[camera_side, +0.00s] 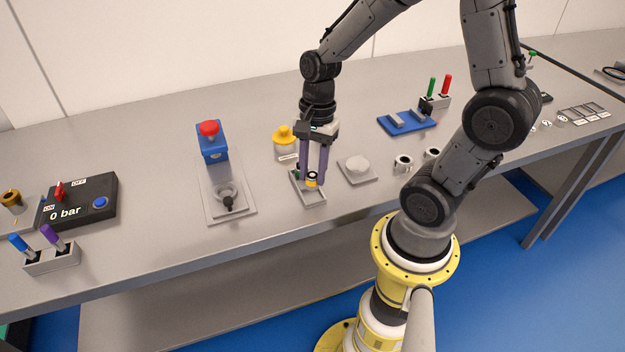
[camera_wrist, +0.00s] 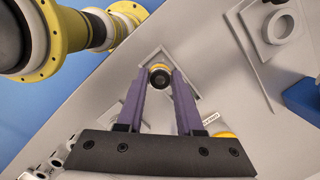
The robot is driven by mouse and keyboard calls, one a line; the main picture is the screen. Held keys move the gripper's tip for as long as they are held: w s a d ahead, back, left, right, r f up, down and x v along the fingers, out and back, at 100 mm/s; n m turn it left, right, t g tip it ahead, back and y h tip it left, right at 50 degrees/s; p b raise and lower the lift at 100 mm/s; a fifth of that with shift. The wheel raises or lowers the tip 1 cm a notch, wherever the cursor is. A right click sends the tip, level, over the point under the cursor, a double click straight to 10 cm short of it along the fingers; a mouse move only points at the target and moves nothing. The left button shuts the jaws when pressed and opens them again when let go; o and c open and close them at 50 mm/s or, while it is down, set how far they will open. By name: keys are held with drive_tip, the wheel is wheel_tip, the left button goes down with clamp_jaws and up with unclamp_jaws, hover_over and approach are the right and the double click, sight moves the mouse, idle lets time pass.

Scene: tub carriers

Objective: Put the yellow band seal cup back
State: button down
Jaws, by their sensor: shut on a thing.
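The yellow band seal cup (camera_side: 312,179) is a small round piece with a yellow band and a dark top. My gripper (camera_side: 313,181) has its two purple fingers pointing down and shut on the cup from both sides. The cup is over or in a small grey rimmed tray (camera_side: 316,199); I cannot tell whether it touches the tray floor. In the wrist view the cup (camera_wrist: 160,79) sits between the purple fingertips, with the tray (camera_wrist: 150,58) behind it. A small green piece (camera_side: 296,174) shows at the tray's left edge, partly hidden by a finger.
A yellow-capped container (camera_side: 284,138) stands just behind the tray. A white disc on a square tray (camera_side: 372,179) lies to the right, with small rings (camera_side: 403,163) beyond. A blue block with a red button (camera_side: 212,146) and a grey plate (camera_side: 238,208) stand left.

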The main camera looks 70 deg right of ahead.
sight(313, 173)
drive_tip(key=shift+f, duration=1.55)
drive_tip(key=shift+f, duration=0.2)
drive_tip(key=c, duration=0.6)
unclamp_jaws()
drive_tip(key=shift+o, duration=0.2)
drive_tip(key=shift+r, duration=0.15)
wheel_tip(313, 173, up, 11)
drive_tip(key=d, duration=0.2)
drive_tip(key=s+a+r+n+t+h, duration=0.1)
drive_tip(key=s+a+r+n+t, duration=0.4)
drive_tip(key=n, duration=1.3)
drive_tip(key=shift+s+a+r+t+h, duration=0.35)
drive_tip(key=shift+s+a+r, duration=0.5)
drive_tip(key=shift+s, duration=0.45)
